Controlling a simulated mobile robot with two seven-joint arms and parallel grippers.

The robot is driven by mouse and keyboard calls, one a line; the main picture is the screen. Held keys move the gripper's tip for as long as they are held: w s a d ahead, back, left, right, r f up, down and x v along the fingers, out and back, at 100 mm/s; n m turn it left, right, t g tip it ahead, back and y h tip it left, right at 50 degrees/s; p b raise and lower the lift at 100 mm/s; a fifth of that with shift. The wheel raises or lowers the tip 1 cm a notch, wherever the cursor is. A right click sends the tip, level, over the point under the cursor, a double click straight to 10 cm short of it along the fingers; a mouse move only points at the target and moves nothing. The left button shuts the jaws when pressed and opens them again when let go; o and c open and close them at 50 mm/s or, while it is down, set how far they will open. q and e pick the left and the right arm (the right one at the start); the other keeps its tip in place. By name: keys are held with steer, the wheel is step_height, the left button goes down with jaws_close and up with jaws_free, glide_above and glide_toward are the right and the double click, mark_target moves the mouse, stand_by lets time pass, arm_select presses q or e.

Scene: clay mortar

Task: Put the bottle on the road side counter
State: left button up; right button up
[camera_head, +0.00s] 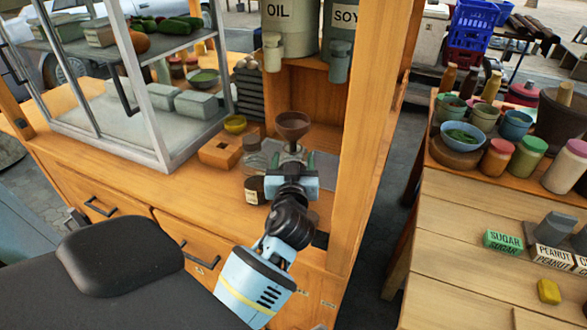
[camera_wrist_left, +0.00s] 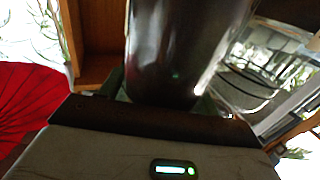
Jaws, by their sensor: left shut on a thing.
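My left gripper (camera_head: 292,180) is over the front of the wooden counter (camera_head: 120,185) with the glass case. In the left wrist view a dark, glossy, rounded thing, which looks like the bottle (camera_wrist_left: 185,55), stands between the jaws, and the gripper is shut on it. Its ends are cut off or hidden there. In the head view the gripper hides most of what it holds, and a brown funnel-shaped piece (camera_head: 293,125) shows just beyond it. I cannot tell whether they are one object. A dark jar with a pale label (camera_head: 254,190) is just left of the gripper. My right gripper is not in view.
A glass case (camera_head: 150,115) stands left on the counter. A wooden post (camera_head: 370,130) rises right of the gripper.

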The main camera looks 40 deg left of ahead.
arm_select(q)
steer(key=shift+f, duration=0.9)
steer(key=shift+f, duration=0.25)
steer(key=o, duration=0.9)
